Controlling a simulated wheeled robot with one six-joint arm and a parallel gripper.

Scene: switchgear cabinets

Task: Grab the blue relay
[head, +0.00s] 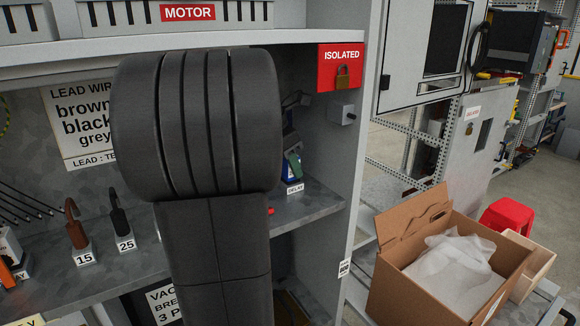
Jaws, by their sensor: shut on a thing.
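The blue relay (291,173) shows in part at the right edge of my dark arm, on the grey shelf just behind a small label that seems to read DELAY (294,188). My gripper (294,152) is mostly hidden behind my arm. Only a dark sliver and a greenish part of it show, right at the relay. It is shut on the relay, which looks upright and at shelf height. I cannot tell whether the relay still touches the shelf. The fingertips' exact grip is hidden.
A red ISOLATED sign with a padlock (341,76) is on the cabinet's right wall. An open cardboard box (420,285) and a red stool (508,216) are at right.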

